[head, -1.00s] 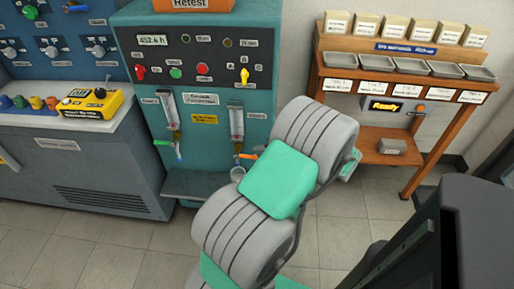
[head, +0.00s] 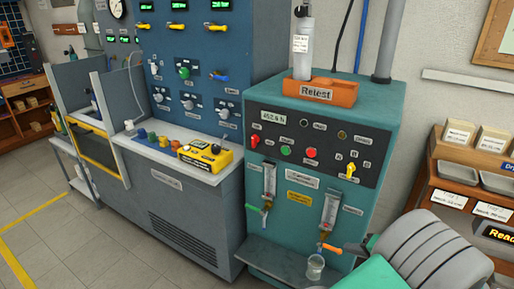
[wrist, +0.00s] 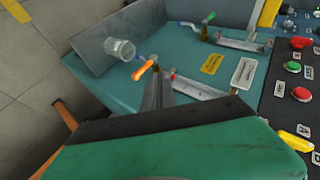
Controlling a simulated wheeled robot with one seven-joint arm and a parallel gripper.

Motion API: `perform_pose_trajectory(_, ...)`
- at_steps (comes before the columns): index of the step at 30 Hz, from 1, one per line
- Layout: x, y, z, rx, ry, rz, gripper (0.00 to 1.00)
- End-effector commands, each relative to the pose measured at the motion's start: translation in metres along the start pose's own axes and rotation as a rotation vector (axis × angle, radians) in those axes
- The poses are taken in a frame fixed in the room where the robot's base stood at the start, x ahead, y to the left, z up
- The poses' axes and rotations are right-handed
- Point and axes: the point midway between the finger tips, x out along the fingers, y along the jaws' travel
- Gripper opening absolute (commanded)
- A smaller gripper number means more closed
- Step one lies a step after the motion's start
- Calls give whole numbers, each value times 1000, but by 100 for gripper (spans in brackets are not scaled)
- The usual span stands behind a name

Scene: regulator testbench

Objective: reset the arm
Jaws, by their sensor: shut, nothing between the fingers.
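My arm (head: 430,255), grey with green covers, shows at the lower right of the head view. My gripper (wrist: 157,88) shows in the wrist view as narrow grey fingers, shut and empty, past the green and dark housing. It is close to the teal test bench (head: 225,274), by the right flow tube (head: 330,212) and its orange lever (head: 330,248). Whether the fingers touch the lever or tube cannot be told. In the head view my gripper is partly hidden by the arm.
A clear cup (head: 315,267) stands on the bench's low shelf; it also shows in the wrist view (wrist: 120,50). The left tube has a green lever (head: 252,208). An orange Retest tray (head: 318,92) holds a white cylinder. A wooden rack (head: 455,190) is at right. Floor is free at left.

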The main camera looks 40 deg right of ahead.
Motion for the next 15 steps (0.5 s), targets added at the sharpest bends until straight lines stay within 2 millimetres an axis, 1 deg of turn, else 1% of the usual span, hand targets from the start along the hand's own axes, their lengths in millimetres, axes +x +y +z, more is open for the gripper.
perform_pose_trajectory(1, 12, -41, 6, -69, -69, 25, 0)
perform_pose_trajectory(2, 21, -61, 12, -112, -111, 45, 0)
perform_pose_trajectory(3, 33, -89, 24, -171, -170, 75, 0)
perform_pose_trajectory(5, 46, -130, 45, -263, -250, 119, 0)
perform_pose_trajectory(6, 54, -155, 61, -325, -298, 148, 0)
perform_pose_trajectory(7, 57, -174, 74, -373, -332, 167, 0)
perform_pose_trajectory(8, 60, -192, 87, -421, -363, 186, 0)
perform_pose_trajectory(9, 62, -214, 107, -486, -403, 210, 0)
perform_pose_trajectory(11, 60, -247, 136, -585, -454, 241, 0)
perform_pose_trajectory(12, 57, -267, 156, -651, -482, 259, 0)
perform_pose_trajectory(14, 49, -294, 187, -749, -520, 283, 0)
perform_pose_trajectory(15, 41, -311, 207, -815, -542, 295, 0)
